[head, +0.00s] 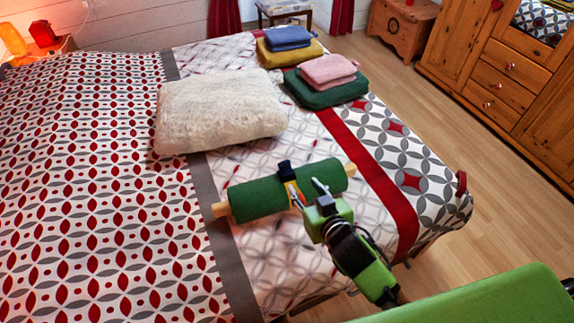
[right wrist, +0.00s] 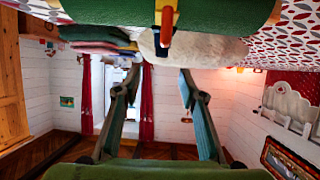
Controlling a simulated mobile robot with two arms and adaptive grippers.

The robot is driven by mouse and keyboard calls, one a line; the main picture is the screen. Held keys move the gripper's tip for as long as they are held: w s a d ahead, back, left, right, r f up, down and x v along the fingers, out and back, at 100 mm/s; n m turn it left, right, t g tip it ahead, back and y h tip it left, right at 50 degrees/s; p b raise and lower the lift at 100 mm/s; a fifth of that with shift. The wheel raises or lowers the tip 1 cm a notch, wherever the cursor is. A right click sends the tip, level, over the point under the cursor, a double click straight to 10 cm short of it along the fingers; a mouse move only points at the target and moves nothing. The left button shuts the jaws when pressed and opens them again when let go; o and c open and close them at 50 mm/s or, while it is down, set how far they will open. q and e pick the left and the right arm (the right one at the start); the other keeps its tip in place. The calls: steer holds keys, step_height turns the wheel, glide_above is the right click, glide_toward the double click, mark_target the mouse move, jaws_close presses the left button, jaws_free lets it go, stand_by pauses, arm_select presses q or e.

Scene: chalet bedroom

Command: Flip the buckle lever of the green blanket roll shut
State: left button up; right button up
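The green blanket roll (head: 255,199) lies on the bed around a wooden rod whose ends stick out. A dark buckle (head: 284,168) sits on top of its middle. The orange lever (head: 291,188) shows on the side facing my right gripper. In the right wrist view, the roll (right wrist: 225,12) crosses the top edge and the red-orange lever (right wrist: 166,22) sticks out from it. My right gripper (head: 308,192) is beside the roll near the lever. In the wrist view its fingers (right wrist: 158,78) are spread with nothing between them. My left gripper is not in view.
A cream fluffy cushion (head: 220,108) lies behind the roll on the bed. Folded pink cloths (head: 328,70) on a green one (head: 325,92), and blue (head: 287,37) and yellow (head: 290,54) ones, are farther back. Open floor (head: 480,180) lies right of the bed.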

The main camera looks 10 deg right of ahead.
mark_target(286, 164)
steer(key=shift+w+a+r, duration=0.1)
steer(key=shift+w+a, duration=0.15)
steer(key=shift+w, duration=0.3)
steer(key=x, duration=1.3)
steer(key=shift+w+a, duration=0.1)
jaws_close()
